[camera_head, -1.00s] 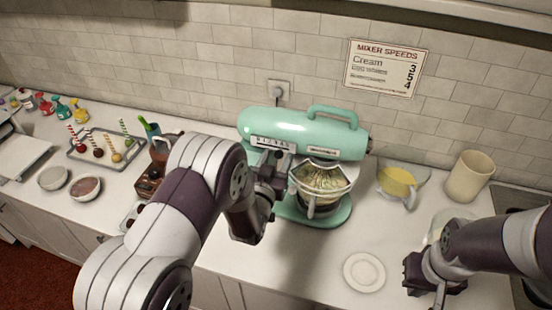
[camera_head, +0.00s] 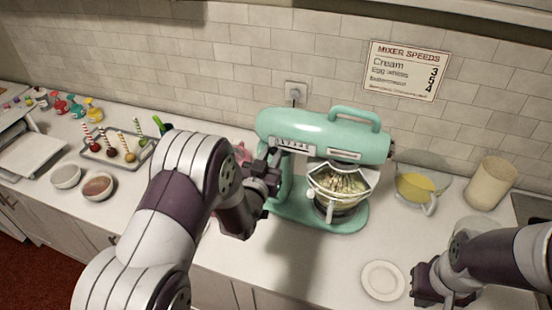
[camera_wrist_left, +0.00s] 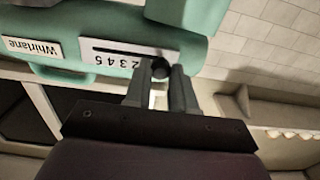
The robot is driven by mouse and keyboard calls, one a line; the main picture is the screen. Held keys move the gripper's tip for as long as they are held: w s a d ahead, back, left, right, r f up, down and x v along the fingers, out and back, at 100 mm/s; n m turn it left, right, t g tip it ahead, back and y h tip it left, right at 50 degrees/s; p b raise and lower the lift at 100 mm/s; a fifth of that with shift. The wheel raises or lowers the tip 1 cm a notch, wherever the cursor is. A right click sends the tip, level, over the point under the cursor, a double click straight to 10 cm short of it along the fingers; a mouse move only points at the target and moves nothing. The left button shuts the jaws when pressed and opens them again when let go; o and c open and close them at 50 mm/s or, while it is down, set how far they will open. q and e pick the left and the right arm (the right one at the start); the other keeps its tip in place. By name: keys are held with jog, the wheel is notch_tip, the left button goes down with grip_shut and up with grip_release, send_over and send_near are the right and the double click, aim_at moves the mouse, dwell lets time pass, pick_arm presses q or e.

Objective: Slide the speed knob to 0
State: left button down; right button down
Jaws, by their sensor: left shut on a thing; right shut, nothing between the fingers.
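The mint-green mixer (camera_head: 325,129) stands on the counter with its bowl of batter (camera_head: 338,182). Its speed panel (camera_head: 291,144) is on the front of the head, left of the name label. In the left wrist view the panel (camera_wrist_left: 125,53) has a slot and printed numbers, and the dark round knob (camera_wrist_left: 160,68) sits at the slot's right end, past the legible numbers. My left gripper (camera_wrist_left: 161,76) is shut on the knob; in the head view this gripper (camera_head: 271,163) is at the panel's left end. My right gripper (camera_head: 446,297) is shut and empty, low at right.
A mixer speeds sign (camera_head: 406,71) hangs on the wall. A white plate (camera_head: 382,280) lies before the mixer. A jug of yellow liquid (camera_head: 414,187) and a beige canister (camera_head: 490,184) stand to its right. A tray with cake pops (camera_head: 118,150) and bowls (camera_head: 97,186) are at left.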

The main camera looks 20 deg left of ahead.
pick_arm(q)
jog(key=shift+a+r, duration=0.1)
jog(key=shift+a, duration=0.05)
jog(key=c, duration=0.9)
grip_release()
jog(key=shift+a, duration=0.2)
jog(key=shift+c, duration=0.2)
jog(key=shift+s+d, duration=0.1)
jog(key=shift+s, duration=0.05)
jog(key=s+b, duration=0.3)
jog(key=s, duration=0.9)
jog(key=shift+s+a+b, duration=0.2)
jog(key=shift+a+b, duration=0.15)
jog(key=shift+a, duration=0.1)
pick_arm(e)
jog(key=f, duration=0.3)
jog(key=shift+a+f, duration=0.25)
jog(key=shift+a, duration=0.15)
